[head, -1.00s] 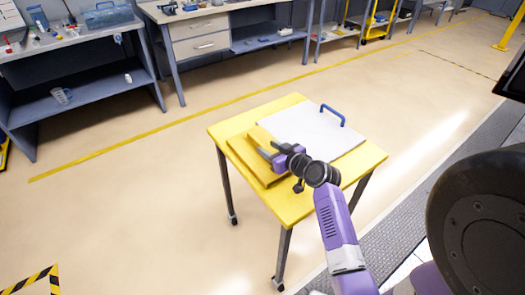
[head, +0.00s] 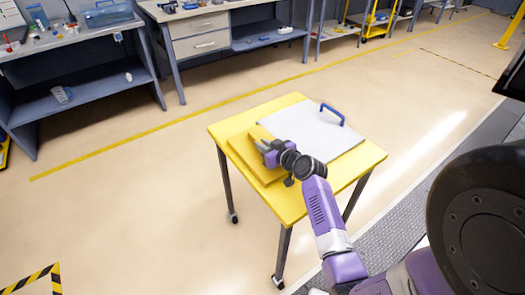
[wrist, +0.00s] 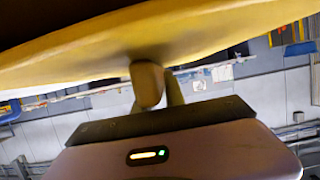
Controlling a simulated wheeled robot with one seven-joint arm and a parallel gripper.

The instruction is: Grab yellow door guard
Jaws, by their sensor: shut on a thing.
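The yellow door guard (head: 253,168) is a flat yellow piece with a raised block, lying on the left part of a yellow table. My gripper (head: 262,147) is over the guard's raised part, its fingers pointing to the left, and is shut on it. In the wrist view the guard's yellow underside or edge (wrist: 80,50) spans the top, and my gripper's fingers (wrist: 152,88) meet it from below. The exact grip on the guard is partly hidden by my fingers and wrist in the head view.
The wheeled yellow table (head: 290,205) also holds a pale grey panel (head: 310,138) with a blue handle (head: 332,114), right beside the guard. Workbenches (head: 75,45) stand along the back. The floor around the table is clear.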

